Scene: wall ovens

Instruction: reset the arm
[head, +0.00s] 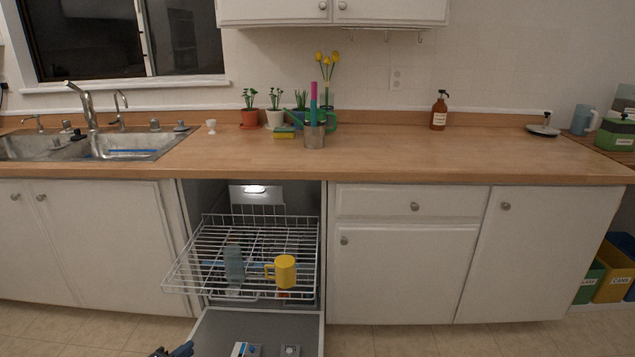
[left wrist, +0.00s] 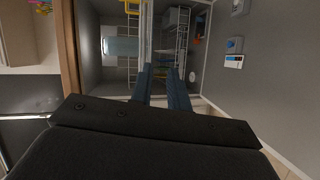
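My left gripper (head: 174,350) shows only in part, as a dark shape at the bottom edge of the head view, beside the left edge of the open dishwasher door (head: 212,330). In the left wrist view its two dark fingers (left wrist: 160,72) stand apart with a gap between them and hold nothing. They point toward the dishwasher interior. The rest of the left arm is out of the head view. My right gripper is not in view.
The dishwasher's white wire rack (head: 185,275) is pulled out over the lowered door. A yellow mug (head: 284,271) and a bluish glass (head: 234,264) show at the rack. The wooden counter (head: 420,160) lies above; the floor (head: 450,342) at right is clear.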

